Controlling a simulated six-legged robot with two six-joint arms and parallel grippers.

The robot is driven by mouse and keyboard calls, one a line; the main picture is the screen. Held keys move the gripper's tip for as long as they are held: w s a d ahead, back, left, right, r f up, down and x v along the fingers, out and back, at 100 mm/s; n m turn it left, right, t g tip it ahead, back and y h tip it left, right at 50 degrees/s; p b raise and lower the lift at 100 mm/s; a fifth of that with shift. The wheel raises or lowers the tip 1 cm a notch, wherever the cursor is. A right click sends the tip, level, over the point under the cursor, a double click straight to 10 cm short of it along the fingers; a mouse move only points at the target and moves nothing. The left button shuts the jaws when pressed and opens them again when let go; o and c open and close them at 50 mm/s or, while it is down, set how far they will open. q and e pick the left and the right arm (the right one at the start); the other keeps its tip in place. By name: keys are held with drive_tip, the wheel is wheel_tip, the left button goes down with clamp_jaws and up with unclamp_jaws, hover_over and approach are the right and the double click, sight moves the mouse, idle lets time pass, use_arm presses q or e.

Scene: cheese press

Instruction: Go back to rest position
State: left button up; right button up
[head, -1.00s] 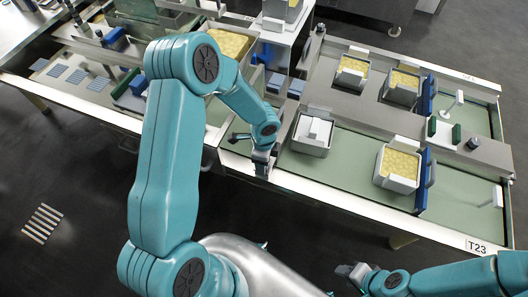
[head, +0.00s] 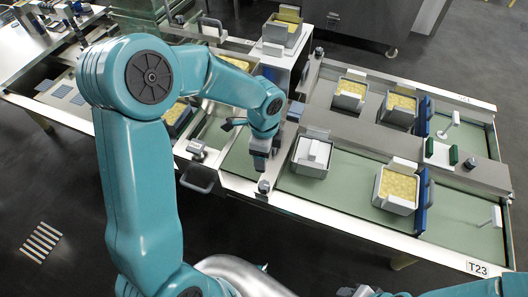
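My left arm comes in from the left and bends over the table. Its gripper (head: 260,163) points down near the table's front rail, just left of a grey mold with a white lid block (head: 313,152). I see nothing held in it, but its fingers are too small and dark to tell open from shut. My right gripper (head: 352,291) is low at the bottom edge, in front of the table and partly cut off by the frame. Its fingers cannot be made out.
The steel table (head: 345,227) carries several molds of yellow cheese, one of them (head: 397,188) at the front right beside a blue plate (head: 422,200). A dark-rimmed handle (head: 198,178) sticks out at the front left edge.

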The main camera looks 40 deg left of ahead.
idle(0.3)
use_arm(q)
drive_tip(key=s+d+f+n+h, duration=0.2)
drive_tip(key=s+d+f+n, duration=0.5)
drive_tip(key=f+n, duration=0.1)
drive_tip(key=s+d+f+n+h, duration=0.2)
drive_tip(key=s+d+f+n, duration=0.5)
drive_tip(key=f, duration=0.4)
drive_tip(key=shift+s+d+n, duration=0.3)
drive_tip(key=shift+s+n, duration=0.05)
drive_tip(key=shift+n, duration=0.15)
